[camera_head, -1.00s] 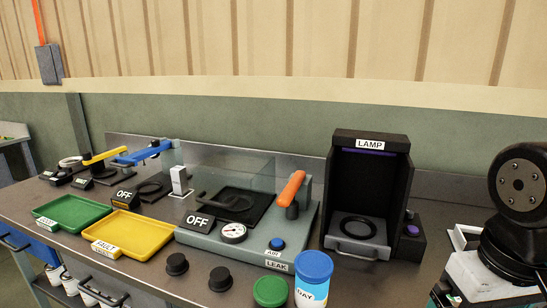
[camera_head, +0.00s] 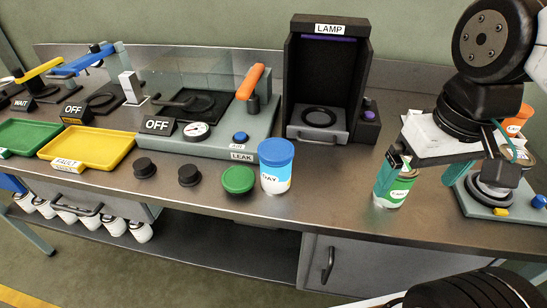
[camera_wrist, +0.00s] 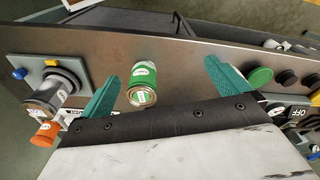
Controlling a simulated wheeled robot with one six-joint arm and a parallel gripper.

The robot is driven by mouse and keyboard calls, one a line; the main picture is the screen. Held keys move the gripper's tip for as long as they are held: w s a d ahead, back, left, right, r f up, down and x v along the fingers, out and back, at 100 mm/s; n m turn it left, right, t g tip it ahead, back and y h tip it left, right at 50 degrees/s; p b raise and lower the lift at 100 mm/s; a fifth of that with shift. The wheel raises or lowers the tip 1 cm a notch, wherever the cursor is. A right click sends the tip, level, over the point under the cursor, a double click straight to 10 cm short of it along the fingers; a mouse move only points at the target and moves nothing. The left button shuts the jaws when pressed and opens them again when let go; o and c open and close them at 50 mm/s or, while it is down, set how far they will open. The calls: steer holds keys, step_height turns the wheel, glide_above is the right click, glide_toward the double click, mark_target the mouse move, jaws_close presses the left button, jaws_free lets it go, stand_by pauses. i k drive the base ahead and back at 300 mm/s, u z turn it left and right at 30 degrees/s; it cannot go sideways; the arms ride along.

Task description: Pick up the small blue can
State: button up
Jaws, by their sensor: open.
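A can with a blue lid (camera_head: 276,150) and a blue and white label reading "DAY" stands upright at the front of the bench in the head view. I cannot make it out in the wrist view. My gripper (camera_wrist: 161,70) is open and empty, its two teal fingers spread wide. In the head view it hangs over the bench to the right of the blue-lidded can, well apart from it. A green and white can (camera_head: 393,187) stands just below my gripper, and shows between the fingers in the wrist view (camera_wrist: 142,84).
A green round lid (camera_head: 238,180) lies left of the blue-lidded can, then two black knobs (camera_head: 189,175). Behind stand the leak tester (camera_head: 235,136) and the lamp box (camera_head: 327,75). A device with a dark can (camera_wrist: 47,95) is right of the green can. The bench front edge is close.

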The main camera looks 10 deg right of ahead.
mark_target(275, 180)
steer(key=z, duration=0.4)
steer(key=k, duration=0.4)
steer(key=u, duration=0.7)
steer(key=i, duration=0.4)
steer(key=z, duration=0.75)
steer(key=k, duration=0.8)
steer(key=u, duration=1.5)
steer(key=i, duration=0.5)
steer(key=z, duration=0.05)
